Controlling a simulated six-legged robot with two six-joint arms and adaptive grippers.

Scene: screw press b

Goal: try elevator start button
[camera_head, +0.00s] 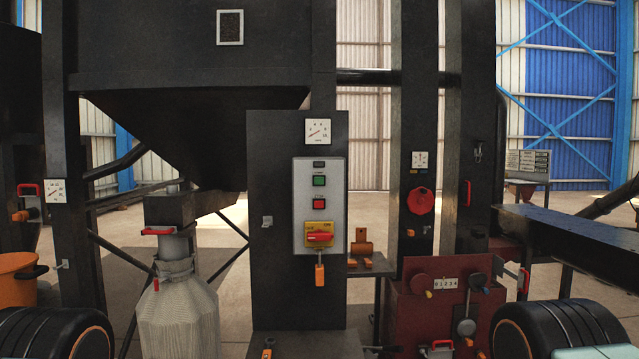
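A light grey control box (333,212) is mounted on a black upright cabinet (271,290) near the middle of the view. On it a green button (319,180) sits above a red button (319,203), each with a small label too small to read. Below them is a red rotary switch (319,237) on a yellow plate (327,226). An orange padlock-like piece (319,274) hangs under the box. A small dark display or plate (319,164) is at the top. Neither of my grippers shows in the view.
A round gauge (318,131) is above the box. A pale sack (178,315) hangs under a hopper (190,130) on the left. A dark red machine (440,310) with a counter and levers stands right of the cabinet. An orange bucket (18,280) is at far left.

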